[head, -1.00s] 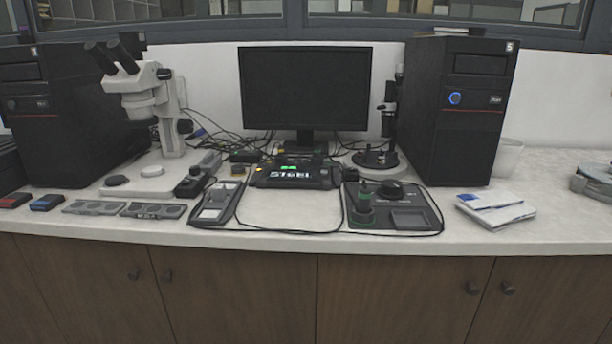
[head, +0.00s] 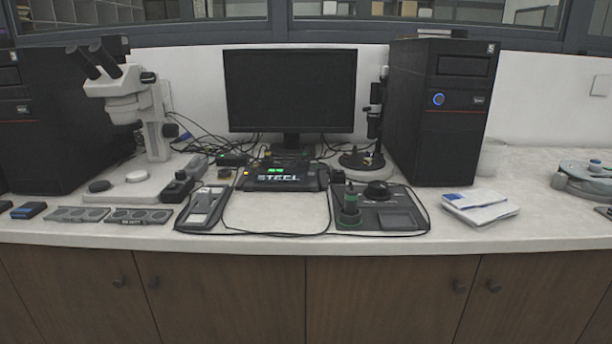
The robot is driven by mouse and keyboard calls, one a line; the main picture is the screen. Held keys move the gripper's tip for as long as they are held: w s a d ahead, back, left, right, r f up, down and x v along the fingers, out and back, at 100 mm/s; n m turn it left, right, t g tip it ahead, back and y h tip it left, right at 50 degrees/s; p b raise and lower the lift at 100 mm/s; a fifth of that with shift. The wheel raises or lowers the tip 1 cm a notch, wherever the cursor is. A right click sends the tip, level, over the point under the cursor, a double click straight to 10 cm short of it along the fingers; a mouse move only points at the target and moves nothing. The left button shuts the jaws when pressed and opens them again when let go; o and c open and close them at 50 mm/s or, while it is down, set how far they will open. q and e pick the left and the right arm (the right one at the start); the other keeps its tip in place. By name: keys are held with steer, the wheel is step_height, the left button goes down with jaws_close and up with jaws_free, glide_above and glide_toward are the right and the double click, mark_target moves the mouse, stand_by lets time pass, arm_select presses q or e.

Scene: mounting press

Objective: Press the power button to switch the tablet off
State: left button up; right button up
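A dark device with a lit screen reading "STEEL" (head: 284,177) sits on the counter in front of the monitor; it may be the tablet, but I cannot tell for sure. Green lights glow on its upper part. A grey handheld-like device (head: 204,208) with a light panel lies to its left, joined by a cable. A power button cannot be made out on either device. Neither of my grippers is in view.
The counter (head: 275,212) is bare in front of the lit device, inside a cable loop. A microscope (head: 135,110) stands left, a black monitor (head: 290,90) behind, a control panel (head: 385,210) and a black computer tower (head: 440,110) right. Papers (head: 480,207) lie near the front edge.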

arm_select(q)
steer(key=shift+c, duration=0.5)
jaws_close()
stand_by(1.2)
